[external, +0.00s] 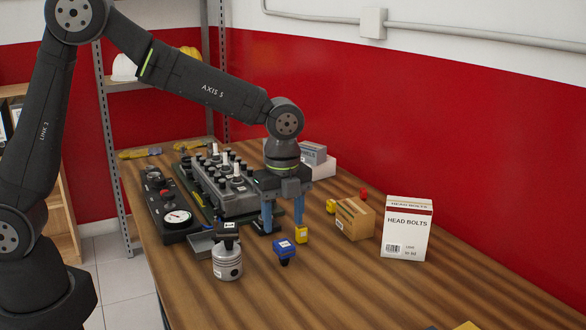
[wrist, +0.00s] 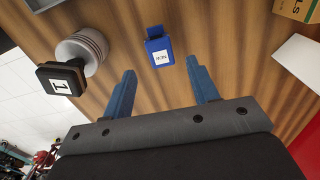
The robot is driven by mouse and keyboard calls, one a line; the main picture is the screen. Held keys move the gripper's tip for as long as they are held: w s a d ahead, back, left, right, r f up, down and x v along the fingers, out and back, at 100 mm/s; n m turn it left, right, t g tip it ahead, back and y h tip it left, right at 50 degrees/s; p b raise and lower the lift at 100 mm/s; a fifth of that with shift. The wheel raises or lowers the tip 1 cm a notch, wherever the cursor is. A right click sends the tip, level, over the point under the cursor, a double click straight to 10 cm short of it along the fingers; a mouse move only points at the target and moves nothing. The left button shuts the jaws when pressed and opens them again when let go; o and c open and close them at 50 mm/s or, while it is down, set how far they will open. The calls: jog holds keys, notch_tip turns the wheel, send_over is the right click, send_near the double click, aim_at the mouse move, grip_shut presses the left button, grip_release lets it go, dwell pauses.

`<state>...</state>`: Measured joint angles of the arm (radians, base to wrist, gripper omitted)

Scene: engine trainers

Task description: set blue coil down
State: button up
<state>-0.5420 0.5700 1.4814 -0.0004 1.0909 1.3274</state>
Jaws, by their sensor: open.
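The blue coil (external: 285,247) has a white label on top and a dark lower part. It appears to rest on the wooden table, right of the piston. In the wrist view the blue coil (wrist: 159,48) lies just beyond the fingertips, roughly centred between them, with its label readable as a small mark. My gripper (external: 283,225) is open and empty, its two blue fingers pointing down behind the coil in the external view. In the wrist view my gripper (wrist: 161,67) shows a clear gap between the fingers, apart from the coil.
A silver piston (external: 227,264) with a black coil (external: 228,232) on it stands to the left. A yellow coil (external: 301,234) is close by my right finger. The engine block (external: 215,185) is behind left; cardboard box (external: 355,218) and head bolts box (external: 407,230) stand right. The front table is mostly clear.

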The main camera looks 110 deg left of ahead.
aim_at(283, 243)
notch_tip(283, 243, up, 4)
jog(key=shift+f, duration=0.15)
dwell(0.3)
notch_tip(283, 243, down, 12)
jog(key=shift+f, duration=0.25)
jog(key=shift+r, duration=2.15)
